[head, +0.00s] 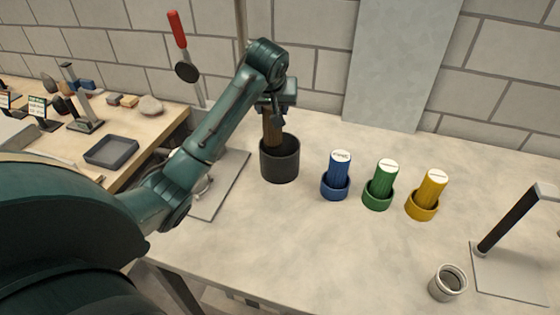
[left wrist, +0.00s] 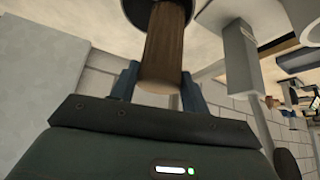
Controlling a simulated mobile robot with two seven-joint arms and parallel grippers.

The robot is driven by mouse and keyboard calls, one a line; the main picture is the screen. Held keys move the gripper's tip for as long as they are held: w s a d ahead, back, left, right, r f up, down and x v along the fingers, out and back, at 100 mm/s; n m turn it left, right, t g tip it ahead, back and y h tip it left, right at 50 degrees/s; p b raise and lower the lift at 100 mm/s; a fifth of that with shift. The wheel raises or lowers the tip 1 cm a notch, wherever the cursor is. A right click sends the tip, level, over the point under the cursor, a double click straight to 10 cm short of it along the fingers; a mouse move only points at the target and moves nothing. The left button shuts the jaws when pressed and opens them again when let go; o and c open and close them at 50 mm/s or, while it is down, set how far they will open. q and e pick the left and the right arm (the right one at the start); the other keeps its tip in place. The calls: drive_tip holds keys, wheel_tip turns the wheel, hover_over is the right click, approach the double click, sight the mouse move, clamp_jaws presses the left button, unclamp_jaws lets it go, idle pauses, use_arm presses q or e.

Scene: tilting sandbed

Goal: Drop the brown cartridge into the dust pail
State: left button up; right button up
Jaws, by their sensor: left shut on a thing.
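The brown cartridge (head: 272,129) is upright in the jaws of my left gripper (head: 275,112), which is shut on it. Its lower end is at or just inside the mouth of the dark dust pail (head: 280,161); how deep it reaches I cannot tell. In the left wrist view the brown cartridge (left wrist: 163,50) stands between the two fingers of the left gripper (left wrist: 160,85), and part of the dark pail (left wrist: 158,12) shows at the top edge. My right gripper is not in view.
Blue (head: 339,176), green (head: 382,185) and yellow (head: 428,195) cartridges stand in matching cups right of the pail. A small metal cup (head: 448,283) and a stand with a dark slanted post (head: 509,219) are at the right. The table's front middle is clear.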

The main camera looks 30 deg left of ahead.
use_arm(q)
drive_tip(key=shift+f, duration=0.1)
drive_tip(key=o, duration=1.5)
drive_tip(key=v, duration=1.3)
